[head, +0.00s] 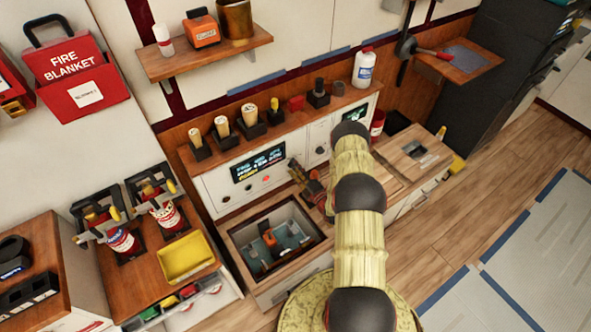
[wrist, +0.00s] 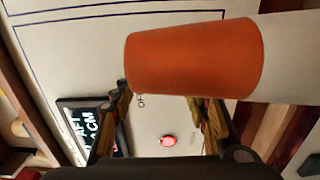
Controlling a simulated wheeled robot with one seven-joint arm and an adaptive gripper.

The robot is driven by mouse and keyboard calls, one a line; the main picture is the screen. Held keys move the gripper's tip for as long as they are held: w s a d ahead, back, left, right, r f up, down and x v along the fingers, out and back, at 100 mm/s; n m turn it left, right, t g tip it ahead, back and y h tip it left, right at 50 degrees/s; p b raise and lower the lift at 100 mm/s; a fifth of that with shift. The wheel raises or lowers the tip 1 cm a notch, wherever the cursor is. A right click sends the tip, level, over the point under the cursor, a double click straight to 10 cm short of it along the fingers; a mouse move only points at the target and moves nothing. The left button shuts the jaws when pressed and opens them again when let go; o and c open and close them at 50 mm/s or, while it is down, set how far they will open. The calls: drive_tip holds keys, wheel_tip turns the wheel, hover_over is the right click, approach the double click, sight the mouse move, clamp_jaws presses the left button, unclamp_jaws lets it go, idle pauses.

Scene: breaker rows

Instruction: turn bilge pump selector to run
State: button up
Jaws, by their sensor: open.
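A large orange, rounded-sided block (wrist: 195,60) fills the upper middle of the wrist view. In the head view my gripper (head: 308,187) is at the panel front, and my arm partly covers this area.
A red light (wrist: 167,141) and a dark display (wrist: 95,125) are on the panel; the display (head: 258,166) also shows in the head view. A shelf above holds several small items and a white bottle (head: 363,68). An open bin (head: 240,235) lies below.

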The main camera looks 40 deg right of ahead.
drive_tip(key=shift+c, duration=0.7)
drive_tip(key=c, duration=1)
drive_tip(key=shift+m, duration=0.3)
drive_tip(key=shift+m+b, duration=0.85)
drive_tip(key=shift+m, duration=3.25)
drive_tip(key=o, duration=1.1)
drive_tip(key=shift+o, duration=0.2)
